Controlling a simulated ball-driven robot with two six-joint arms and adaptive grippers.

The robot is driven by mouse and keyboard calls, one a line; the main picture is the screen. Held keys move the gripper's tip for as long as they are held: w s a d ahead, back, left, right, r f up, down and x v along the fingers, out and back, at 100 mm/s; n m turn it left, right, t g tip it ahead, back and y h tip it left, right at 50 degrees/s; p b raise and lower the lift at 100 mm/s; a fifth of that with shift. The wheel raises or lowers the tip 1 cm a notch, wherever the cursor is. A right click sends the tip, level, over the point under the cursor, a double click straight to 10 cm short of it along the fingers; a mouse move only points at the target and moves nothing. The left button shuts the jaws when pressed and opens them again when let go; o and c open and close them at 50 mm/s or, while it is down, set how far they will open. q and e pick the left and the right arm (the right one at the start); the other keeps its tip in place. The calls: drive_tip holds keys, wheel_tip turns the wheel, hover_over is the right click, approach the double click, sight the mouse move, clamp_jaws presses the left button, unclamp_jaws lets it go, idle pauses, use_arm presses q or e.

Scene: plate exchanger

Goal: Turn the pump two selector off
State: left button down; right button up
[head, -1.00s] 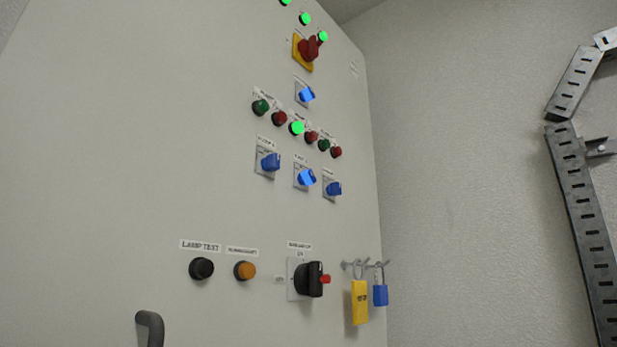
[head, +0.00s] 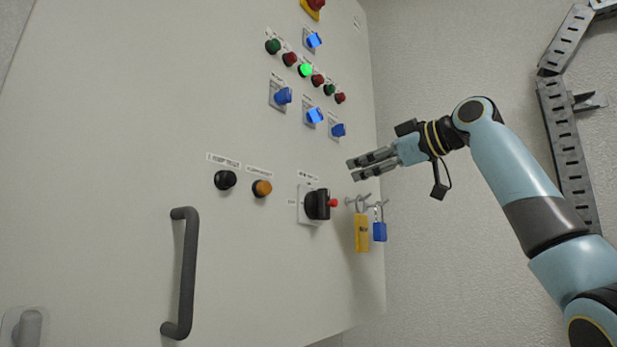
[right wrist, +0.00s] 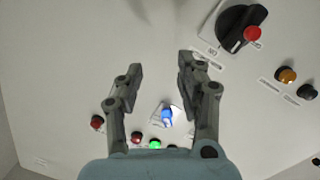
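Three blue selector knobs sit in a row on the pale cabinet door in the head view. I take the middle one, lit bright blue, as the pump two selector (head: 315,115); its label is too small to read. Its handle direction is unclear. My right gripper (head: 352,170) is in front of the panel, below and right of that row, apart from the knobs. In the right wrist view its fingers (right wrist: 160,67) are spread and empty. A blue knob (right wrist: 168,115) shows between them, apparently the same selector. My left gripper is not in view.
A row of lamps (head: 306,70), one lit green, is above the selectors. A black rotary switch (head: 317,205), a yellow tag (head: 362,233) and a blue padlock (head: 380,231) are below my right gripper. A grey door handle (head: 183,270) sticks out lower left.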

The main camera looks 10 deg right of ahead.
sight(320, 112)
drive_tip(key=s+a+r+n+y, duration=0.2)
drive_tip(key=s+a+r+n, duration=0.15)
drive_tip(key=s+r, duration=0.55)
drive_tip(key=shift+n, duration=0.35)
drive_tip(key=p+x, duration=0.1)
drive_tip(key=x, duration=0.2)
drive_tip(key=r+p+x, duration=0.1)
drive_tip(key=x, duration=0.2)
drive_tip(key=d+p+x, duration=0.1)
drive_tip(key=x, duration=0.2)
drive_tip(key=shift+w+a+r+p, duration=0.25)
drive_tip(key=shift+w+r+p, duration=0.15)
drive_tip(key=shift+w, duration=0.3)
drive_tip(key=shift+w+a+f, duration=0.2)
drive_tip(key=shift+w+a, duration=0.1)
drive_tip(key=shift+w, duration=0.3)
drive_tip(key=shift+s, duration=0.1)
clamp_jaws()
